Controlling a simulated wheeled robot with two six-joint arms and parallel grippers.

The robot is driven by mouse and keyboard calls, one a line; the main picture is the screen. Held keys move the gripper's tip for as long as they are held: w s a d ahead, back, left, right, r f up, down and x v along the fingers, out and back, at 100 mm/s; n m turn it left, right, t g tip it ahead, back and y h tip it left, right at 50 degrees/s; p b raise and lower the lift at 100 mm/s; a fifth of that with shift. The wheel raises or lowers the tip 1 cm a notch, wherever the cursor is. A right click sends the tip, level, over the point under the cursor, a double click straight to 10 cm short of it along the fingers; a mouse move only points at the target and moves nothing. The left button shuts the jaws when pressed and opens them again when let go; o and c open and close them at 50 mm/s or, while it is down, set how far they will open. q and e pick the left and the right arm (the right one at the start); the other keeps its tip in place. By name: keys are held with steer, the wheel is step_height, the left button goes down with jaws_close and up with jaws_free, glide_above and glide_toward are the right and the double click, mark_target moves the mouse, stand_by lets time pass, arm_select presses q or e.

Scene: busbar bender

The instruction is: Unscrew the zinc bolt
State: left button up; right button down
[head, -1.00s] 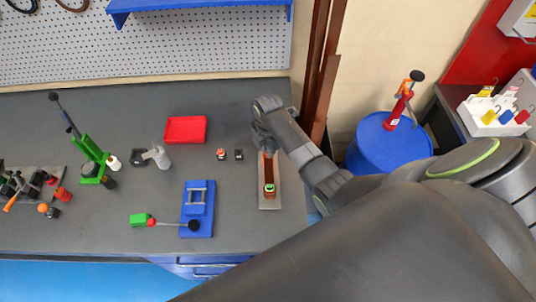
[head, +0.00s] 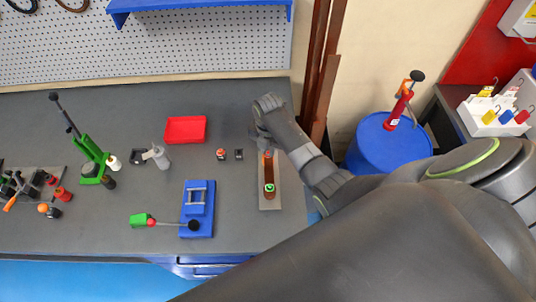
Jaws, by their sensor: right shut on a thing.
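A grey plate (head: 278,195) lies on the bench with a copper-brown bar (head: 268,170) along it. A small fitting with green and red parts (head: 269,188) sits on the bar. My right gripper (head: 263,146) points down at the far end of this plate. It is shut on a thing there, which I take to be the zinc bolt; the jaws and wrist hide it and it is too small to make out. My left gripper is not in view.
A red tray (head: 186,129) and two small parts (head: 221,154) stand left of the plate. A green press (head: 92,160) stands further left. A blue drum (head: 375,150) is right of the bench.

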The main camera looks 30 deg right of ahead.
steer(key=n, duration=0.5)
steer(key=shift+n, duration=0.3)
steer(key=c, duration=1.6)
jaws_free()
steer(key=shift+c, duration=0.2)
steer(key=m, duration=0.5)
steer(key=shift+m, duration=0.4)
